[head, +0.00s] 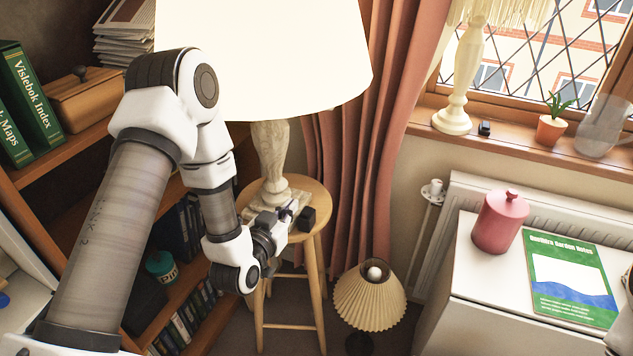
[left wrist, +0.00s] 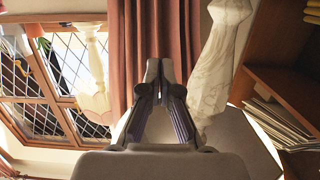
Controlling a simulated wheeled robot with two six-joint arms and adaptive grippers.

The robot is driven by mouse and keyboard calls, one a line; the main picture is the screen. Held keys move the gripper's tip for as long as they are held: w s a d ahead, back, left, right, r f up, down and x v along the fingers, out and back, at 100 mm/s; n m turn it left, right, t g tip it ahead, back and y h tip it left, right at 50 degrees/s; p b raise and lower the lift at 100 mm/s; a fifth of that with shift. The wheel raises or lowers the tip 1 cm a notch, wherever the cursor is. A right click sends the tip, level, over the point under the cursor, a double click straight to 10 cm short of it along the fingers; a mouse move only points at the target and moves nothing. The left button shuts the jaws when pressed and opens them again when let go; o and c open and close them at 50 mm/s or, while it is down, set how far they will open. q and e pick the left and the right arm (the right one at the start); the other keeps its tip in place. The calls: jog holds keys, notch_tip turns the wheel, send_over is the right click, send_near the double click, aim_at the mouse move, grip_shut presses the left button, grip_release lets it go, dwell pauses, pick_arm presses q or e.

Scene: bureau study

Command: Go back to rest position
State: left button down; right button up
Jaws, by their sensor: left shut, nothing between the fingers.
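My left arm reaches in from the left in the head view. My left gripper (head: 288,214) is shut and empty, close to the stone base of the large table lamp (head: 270,160) and just left of a small black object (head: 308,218) on the stool. In the left wrist view its fingers (left wrist: 160,70) meet at the tips, with the pale lamp stem (left wrist: 220,60) to their right. Whether the gripper touches the lamp base cannot be told.
The wooden stool (head: 316,195) carries the lamp, whose wide shade (head: 270,50) hangs beside my left arm. The bookshelf (head: 90,140) stands left. A pleated lamp (head: 369,298) stands below right. A white cabinet (head: 480,285) holds a pink jar (head: 499,222) and a green booklet (head: 570,280).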

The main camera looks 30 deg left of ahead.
pick_arm(q)
jog(key=s+d+f+m+g+h, duration=0.1)
jog(key=s+d+f+g, duration=0.25)
jog(key=s+f, duration=0.4)
jog(key=s+d+f+m+g, duration=0.15)
jog(key=s+f+g, duration=0.25)
jog(key=f, duration=0.6)
jog(key=s+f+n+g, duration=0.1)
jog(key=s+f+g, duration=0.2)
jog(key=s, duration=0.6)
jog(key=s+d+f+n+g, duration=0.1)
jog(key=s+f+g, duration=0.2)
jog(key=s+g, duration=0.3)
jog(key=s+p, duration=0.1)
jog(key=s, duration=0.2)
jog(key=shift+s+f, duration=0.3)
jog(key=shift+f, duration=0.05)
jog(key=shift+d, duration=0.1)
